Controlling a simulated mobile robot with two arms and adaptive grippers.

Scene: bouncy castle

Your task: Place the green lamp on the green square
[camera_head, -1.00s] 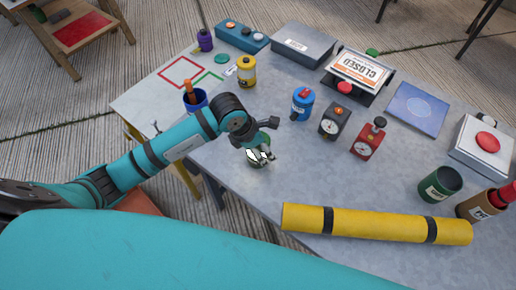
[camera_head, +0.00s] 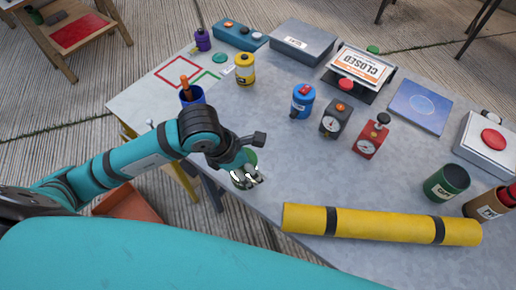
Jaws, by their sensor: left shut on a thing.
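My left gripper (camera_head: 247,177) is shut on a green lamp (camera_head: 250,157) near the table's front edge. The fingers and wrist cover most of the lamp, so only bits of green and some white show. I cannot tell whether it touches the table. The green square (camera_head: 212,74) is an outline on the table at the far left, well beyond the gripper. It is partly hidden by the blue cup. My right gripper is not in view.
A red square outline (camera_head: 177,72) lies beside the green one. A blue cup (camera_head: 192,97) and a yellow canister (camera_head: 245,70) stand near them. A blue canister (camera_head: 303,101) and dark timer (camera_head: 336,120) stand mid-table. A yellow roll (camera_head: 380,225) lies along the front.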

